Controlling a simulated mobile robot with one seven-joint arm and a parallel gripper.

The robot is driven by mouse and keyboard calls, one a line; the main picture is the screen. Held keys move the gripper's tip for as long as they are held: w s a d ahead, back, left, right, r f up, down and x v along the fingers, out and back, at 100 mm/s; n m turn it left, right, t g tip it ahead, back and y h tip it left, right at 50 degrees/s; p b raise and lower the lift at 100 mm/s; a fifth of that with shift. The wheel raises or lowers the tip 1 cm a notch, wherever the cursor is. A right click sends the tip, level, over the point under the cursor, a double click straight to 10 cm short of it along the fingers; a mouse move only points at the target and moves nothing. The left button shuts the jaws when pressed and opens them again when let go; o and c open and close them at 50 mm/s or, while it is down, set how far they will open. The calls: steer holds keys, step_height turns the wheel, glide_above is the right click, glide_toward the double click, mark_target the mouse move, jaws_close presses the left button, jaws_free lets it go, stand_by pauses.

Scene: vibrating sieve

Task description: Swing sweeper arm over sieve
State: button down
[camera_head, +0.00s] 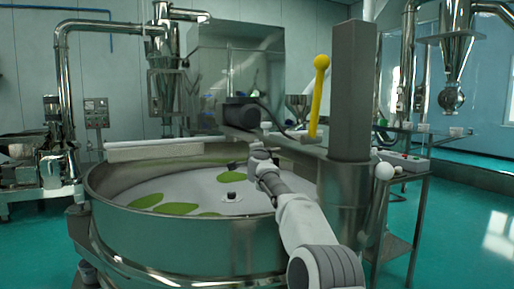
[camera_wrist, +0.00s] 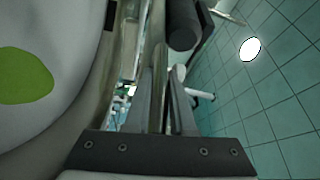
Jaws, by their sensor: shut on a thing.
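The round steel sieve (camera_head: 190,252) has a pale mesh bed with several green patches. The sweeper arm (camera_head: 300,150) reaches left from a dark upright post (camera_head: 353,90), with a dark motor (camera_head: 241,113) at its left end. A yellow ball-topped handle (camera_head: 318,95) stands up from it. My gripper (camera_head: 256,154) is over the sieve, just below the motor. In the wrist view my gripper (camera_wrist: 163,112) is shut on a narrow metal part that looks like part of the sweeper arm; the exact contact is hard to see. A green patch (camera_wrist: 22,76) lies left.
A pale bar (camera_head: 152,150) lies across the sieve's far left rim. A metal table (camera_head: 412,172) stands at right behind the post. Steel machinery with pipes (camera_head: 68,85) stands at left. Open green floor (camera_head: 470,225) shows at right.

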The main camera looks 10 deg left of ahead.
steer(key=c, duration=0.9)
jaws_free()
steer(key=shift+w+d+f, duration=0.15)
steer(key=shift+f, duration=0.1)
steer(key=shift+o, duration=0.7)
steer(key=shift+r, duration=0.15)
steer(key=s+b, duration=0.1)
steer(key=b, duration=0.1)
steer(key=s+b, duration=0.1)
steer(key=b, duration=0.1)
steer(key=shift+s+d+f, duration=0.1)
steer(key=shift+s+f, duration=0.2)
steer(key=shift+s, duration=0.05)
steer(key=s+d+b, duration=0.2)
steer(key=s+b, duration=0.5)
steer(key=s, duration=0.7)
steer(key=shift+s+f, duration=0.3)
steer(key=shift+f, duration=0.05)
